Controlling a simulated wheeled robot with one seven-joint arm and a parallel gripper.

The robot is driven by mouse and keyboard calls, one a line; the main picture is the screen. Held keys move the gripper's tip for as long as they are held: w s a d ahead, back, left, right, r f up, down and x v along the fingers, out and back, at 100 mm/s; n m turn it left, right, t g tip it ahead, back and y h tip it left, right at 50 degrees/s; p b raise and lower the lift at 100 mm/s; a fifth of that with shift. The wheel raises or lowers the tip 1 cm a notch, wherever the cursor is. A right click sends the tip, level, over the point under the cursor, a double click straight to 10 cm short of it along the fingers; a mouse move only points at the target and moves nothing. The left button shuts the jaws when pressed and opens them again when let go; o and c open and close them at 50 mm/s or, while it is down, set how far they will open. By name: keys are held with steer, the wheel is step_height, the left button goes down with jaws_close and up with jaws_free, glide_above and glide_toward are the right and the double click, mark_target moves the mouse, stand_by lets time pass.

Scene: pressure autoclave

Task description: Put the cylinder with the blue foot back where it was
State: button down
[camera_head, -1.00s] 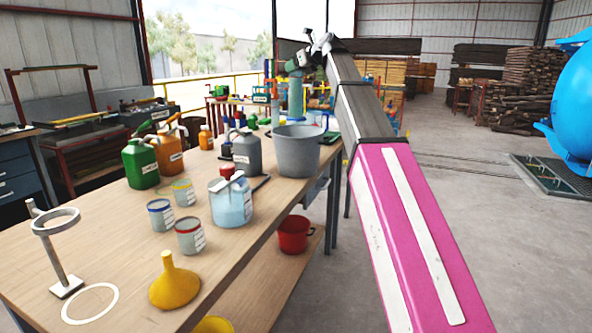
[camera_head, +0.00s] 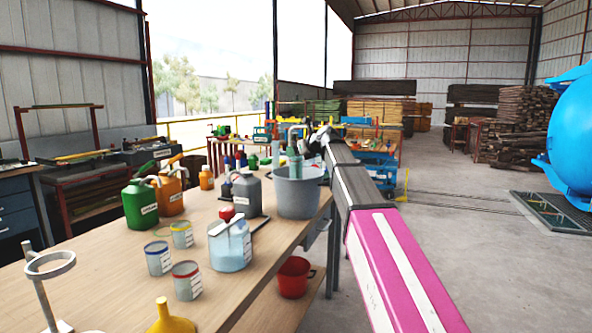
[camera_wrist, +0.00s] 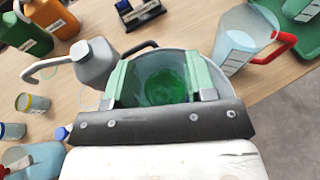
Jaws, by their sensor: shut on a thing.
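My gripper (camera_wrist: 158,82) is shut on a clear, greenish cylinder (camera_wrist: 155,85), seen end-on between the pale green finger pads in the wrist view. In the head view the held cylinder (camera_head: 294,160) looks upright at the grey bucket (camera_head: 298,197), its lower part hidden by the bucket's wall. I cannot tell whether it is inside the bucket or behind it, nor see its foot or foot colour. My arm comes in from the right.
A grey can (camera_head: 247,195), a green can (camera_head: 140,203) and an orange can (camera_head: 171,192) stand left of the bucket. A jug of pale blue liquid (camera_head: 230,248) and several tins stand nearer. A ring stand (camera_head: 48,264) and yellow funnel (camera_head: 170,318) are at the front.

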mark_target(300, 161)
steer(key=shift+f, duration=2.35)
steer(key=shift+c, duration=2.3)
jaws_free()
steer(key=shift+f, duration=0.1)
steer(key=v, duration=1.2)
